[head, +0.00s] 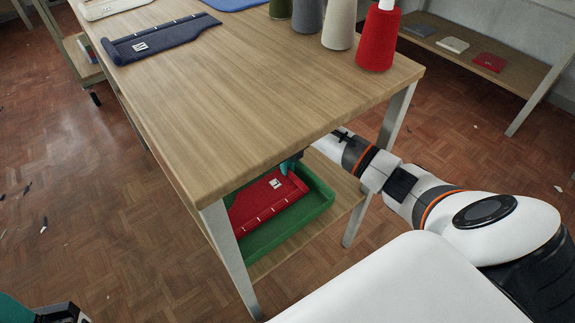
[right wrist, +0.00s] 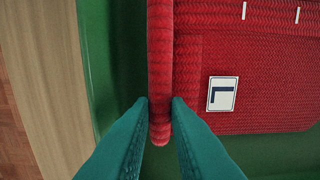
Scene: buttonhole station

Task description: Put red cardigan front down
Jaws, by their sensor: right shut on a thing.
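The red cardigan front (head: 265,199) lies in a green tray (head: 318,210) on the shelf under the table. It has a rolled edge, white marks and a white label with a dark L-shaped mark. My right gripper (head: 290,164) reaches in under the tabletop. In the right wrist view, its teal fingers (right wrist: 160,108) are shut on the rolled edge of the cardigan front (right wrist: 255,65). I cannot tell whether the piece is raised off the tray floor. Part of my left gripper (head: 14,308) shows at the bottom left corner, away from the table; its jaws are cut off.
The tabletop (head: 235,95) overhangs the tray and hides part of it. On it lie a navy knitted piece (head: 160,40), a cream piece and a blue piece at the back, and several yarn cones, including a red one (head: 377,42). Its middle is clear. A table leg (head: 232,258) stands at the front corner.

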